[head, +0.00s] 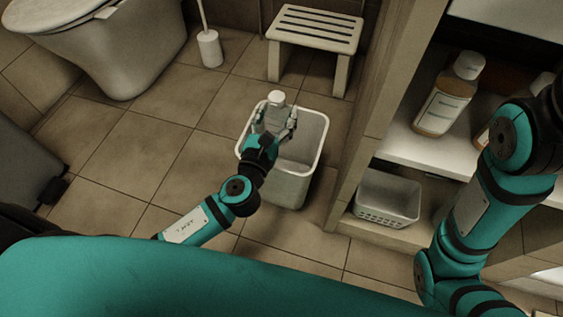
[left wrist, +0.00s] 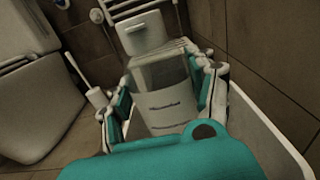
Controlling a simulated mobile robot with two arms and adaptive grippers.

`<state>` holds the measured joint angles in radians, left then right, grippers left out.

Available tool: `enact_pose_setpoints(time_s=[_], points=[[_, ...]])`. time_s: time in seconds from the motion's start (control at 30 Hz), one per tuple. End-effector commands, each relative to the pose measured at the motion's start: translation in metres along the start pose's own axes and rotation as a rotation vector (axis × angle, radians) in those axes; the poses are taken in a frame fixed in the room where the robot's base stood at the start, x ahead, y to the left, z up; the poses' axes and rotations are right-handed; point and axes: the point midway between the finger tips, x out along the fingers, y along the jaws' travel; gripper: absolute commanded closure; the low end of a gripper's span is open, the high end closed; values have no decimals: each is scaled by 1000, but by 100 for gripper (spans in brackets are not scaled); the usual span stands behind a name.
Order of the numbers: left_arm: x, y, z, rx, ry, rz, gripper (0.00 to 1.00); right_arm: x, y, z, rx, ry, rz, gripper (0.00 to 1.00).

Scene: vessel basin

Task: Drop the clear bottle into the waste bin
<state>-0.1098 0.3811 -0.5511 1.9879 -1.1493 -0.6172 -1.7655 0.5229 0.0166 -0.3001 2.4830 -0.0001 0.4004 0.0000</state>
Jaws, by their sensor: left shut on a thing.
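The clear bottle (head: 276,113) has a white cap and is held between the fingers of my left gripper (head: 273,128). In the left wrist view the bottle (left wrist: 162,85) shows a pale label and sits between both fingers of the left gripper (left wrist: 165,95). The waste bin (head: 291,187) is a pale, open-topped bin on the floor. The gripper and bottle appear over the left part of its opening in the head view. The bin's rim (left wrist: 268,128) also shows in the left wrist view. My right arm shows at the right, but its gripper is not visible.
A slatted stool (head: 315,30) stands behind the bin. A toilet (head: 110,45) and a toilet brush (head: 209,48) are at the upper left. Shelves at right hold an amber bottle (head: 449,95) and a white basket (head: 387,199). Tiled floor left of the bin is clear.

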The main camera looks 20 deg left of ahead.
Motion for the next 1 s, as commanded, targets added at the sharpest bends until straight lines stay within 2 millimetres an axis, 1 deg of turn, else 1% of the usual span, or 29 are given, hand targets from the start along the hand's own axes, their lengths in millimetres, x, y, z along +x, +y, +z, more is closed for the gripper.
enact_pose_setpoints(time_s=[0.03, 0.2, 0.23, 0.47, 0.57, 0.67, 1.0], points=[[0, 0, 0, 0, -1, 0, 39, 0, 0, 0, 0, 0, 0, 100], [0, 0, 0, 0, -1, 0, 17, 0, 0, 0, 0, -1, 0, 100], [0, 0, 0, 0, -1, 0, 15, 0, 0, 0, 0, -1, 0, 100], [0, 0, 0, 0, 0, 0, 15, 0, 0, 0, 0, 0, 0, 100], [-4, 0, 0, 0, 1, 0, 15, 0, 0, 0, 0, 1, 0, 100], [-17, 0, -2, -1, 3, 0, 15, 0, 0, 0, 0, 1, 0, 100], [-88, 0, -2, -1, 5, -1, 15, 0, 0, 0, 0, 0, 0, 100]])
